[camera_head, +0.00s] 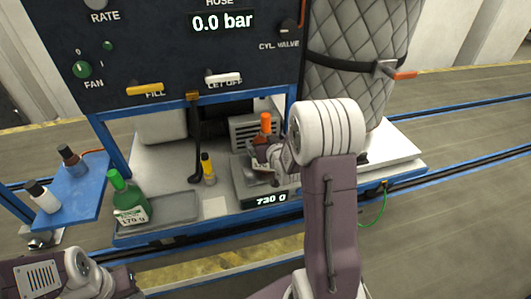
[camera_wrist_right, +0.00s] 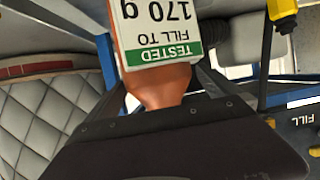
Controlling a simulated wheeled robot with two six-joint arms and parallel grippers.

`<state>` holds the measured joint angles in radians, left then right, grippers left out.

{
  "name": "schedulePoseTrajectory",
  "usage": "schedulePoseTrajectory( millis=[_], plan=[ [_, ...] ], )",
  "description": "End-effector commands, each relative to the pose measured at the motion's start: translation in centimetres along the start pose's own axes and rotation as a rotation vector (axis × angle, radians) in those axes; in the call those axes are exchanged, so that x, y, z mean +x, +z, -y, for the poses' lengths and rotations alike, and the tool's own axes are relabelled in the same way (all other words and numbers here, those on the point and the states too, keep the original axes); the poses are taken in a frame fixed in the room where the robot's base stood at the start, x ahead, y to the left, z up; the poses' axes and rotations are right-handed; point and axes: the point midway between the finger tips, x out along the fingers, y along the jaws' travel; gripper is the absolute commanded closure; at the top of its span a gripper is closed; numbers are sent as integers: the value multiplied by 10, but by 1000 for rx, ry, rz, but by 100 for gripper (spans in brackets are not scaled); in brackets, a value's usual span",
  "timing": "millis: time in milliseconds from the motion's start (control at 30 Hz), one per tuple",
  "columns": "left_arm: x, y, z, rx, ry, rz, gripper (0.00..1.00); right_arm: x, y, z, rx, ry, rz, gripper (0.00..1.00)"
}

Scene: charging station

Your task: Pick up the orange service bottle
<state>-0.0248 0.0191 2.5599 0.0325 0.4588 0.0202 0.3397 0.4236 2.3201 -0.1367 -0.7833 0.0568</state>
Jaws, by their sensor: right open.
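The orange service bottle (camera_head: 266,122) stands at the scale (camera_head: 243,172) in the head view. Only its orange top shows clearly; my right gripper (camera_head: 264,156) hides most of the rest. In the right wrist view the bottle (camera_wrist_right: 158,88) fills the upper middle, with a white and green label reading "TESTED FILL TO 170 g". The dark fingers of my right gripper (camera_wrist_right: 160,72) are open, one on each side of it; contact cannot be told. My left gripper (camera_head: 118,283) is low at the left edge, and its jaws are unclear.
A green bottle (camera_head: 123,198) stands in a grey tray (camera_head: 178,206). A small yellow-capped bottle (camera_head: 208,168) and a black hose (camera_head: 196,145) are left of the scale. A blue shelf (camera_head: 82,193) holds two small bottles. A quilted cylinder (camera_head: 350,75) stands behind at the right.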

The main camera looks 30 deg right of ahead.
Motion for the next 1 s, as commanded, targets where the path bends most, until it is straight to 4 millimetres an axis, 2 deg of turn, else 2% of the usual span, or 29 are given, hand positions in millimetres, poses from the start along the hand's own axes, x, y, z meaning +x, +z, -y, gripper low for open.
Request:
schedulePoseTrajectory(
  millis=[33, 300, 333, 367, 533, 633, 900, 1000],
  plan=[
    [0, 0, 0, 0, 0, 0, 64, 0, 0, 0, 0, 0, 0, 6],
    [0, 0, 0, 0, 0, 0, 64, 0, 0, 0, 0, 0, 1, 81],
    [0, 0, 0, 0, 0, 0, 64, 0, 0, 0, 0, 0, 1, 89],
    [0, 0, 0, 0, 0, 0, 64, 0, -2, 0, 0, 0, -4, 92],
    [0, 0, 0, 0, 0, 0, 64, 0, -2, 0, 0, 0, -3, 92],
    [-2, 0, 0, 0, 0, 0, 64, -4, -10, 0, 0, 0, -6, 92],
    [-14, -1, 0, 0, 0, 0, 64, -28, -69, 0, -1, 0, -10, 92],
    [-16, -2, 0, 0, 0, 0, 64, -34, -84, 0, 0, 0, -8, 92]
  ],
)
